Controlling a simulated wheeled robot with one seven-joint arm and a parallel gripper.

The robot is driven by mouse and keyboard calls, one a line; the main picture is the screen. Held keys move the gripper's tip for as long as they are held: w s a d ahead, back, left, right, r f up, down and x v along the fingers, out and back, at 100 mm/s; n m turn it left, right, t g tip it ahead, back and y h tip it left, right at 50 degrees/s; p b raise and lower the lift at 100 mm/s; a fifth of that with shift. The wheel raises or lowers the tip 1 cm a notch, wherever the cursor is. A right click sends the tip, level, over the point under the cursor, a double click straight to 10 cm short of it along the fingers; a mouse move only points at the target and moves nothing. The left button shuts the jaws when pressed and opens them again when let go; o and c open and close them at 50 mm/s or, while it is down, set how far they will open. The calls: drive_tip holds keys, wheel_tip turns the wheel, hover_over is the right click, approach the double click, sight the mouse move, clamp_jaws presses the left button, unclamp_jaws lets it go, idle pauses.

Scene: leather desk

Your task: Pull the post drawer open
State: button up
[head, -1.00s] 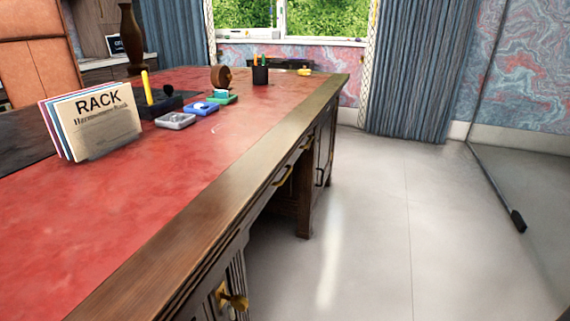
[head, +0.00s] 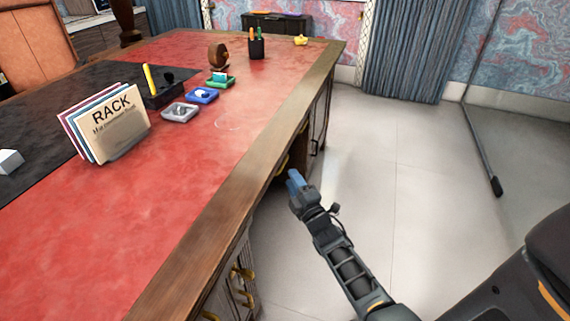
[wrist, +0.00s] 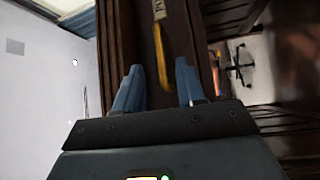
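My gripper (head: 296,180) is at the desk's front edge in the head view, beside a brass handle (head: 282,164) under the desktop that it partly hides. In the wrist view my gripper (wrist: 158,70) has its two blue fingers spread apart. A brass drawer handle (wrist: 162,62) lies in the gap between them, seemingly just ahead of the fingertips; I cannot tell whether they touch it. It sits on a dark wood drawer front (wrist: 142,45). A pale label (wrist: 159,9) is above the handle, its text unreadable. The drawer looks flush with the desk.
The red leather desk (head: 190,185) carries a letter rack (head: 105,123), stamp pads (head: 202,95) and a pen cup (head: 256,45). More brass handles (head: 243,272) stick out from the nearer pedestal. The pale floor (head: 370,170) right of the desk is clear.

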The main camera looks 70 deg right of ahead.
drive_tip(key=x, duration=0.6)
drive_tip(key=shift+w, duration=0.1)
clamp_jaws()
idle(0.5)
